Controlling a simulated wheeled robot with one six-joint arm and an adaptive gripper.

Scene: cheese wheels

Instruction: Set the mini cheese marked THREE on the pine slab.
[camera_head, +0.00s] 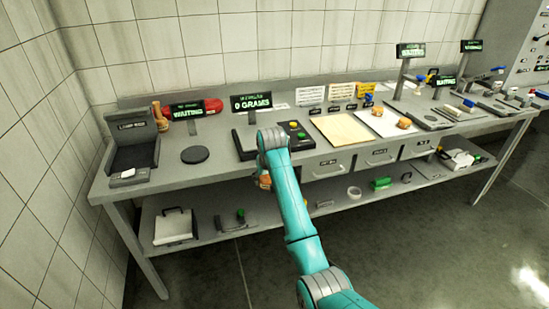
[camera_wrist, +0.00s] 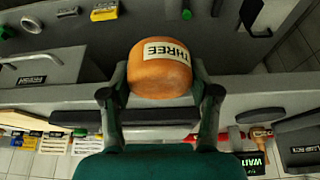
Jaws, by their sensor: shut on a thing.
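The mini cheese marked THREE (camera_wrist: 160,72) is an orange wheel with a cream label, seen close up in the wrist view. My gripper (camera_wrist: 158,80) is shut on it, one finger on each side. In the head view the cheese (camera_head: 264,182) shows small and partly hidden beside my arm, in front of the workbench's front edge. The pine slab (camera_head: 341,131) is a pale wooden board flat on the bench, to the right of my gripper. Its visible top is bare.
A white board (camera_head: 372,116) with small orange cheeses (camera_head: 404,123) lies right of the slab. A scale with a "0 GRAMS" display (camera_head: 251,102) stands left of the slab, partly behind my arm. Signs stand behind the slab. Drawers (camera_head: 326,167) and a lower shelf (camera_head: 285,215) are below.

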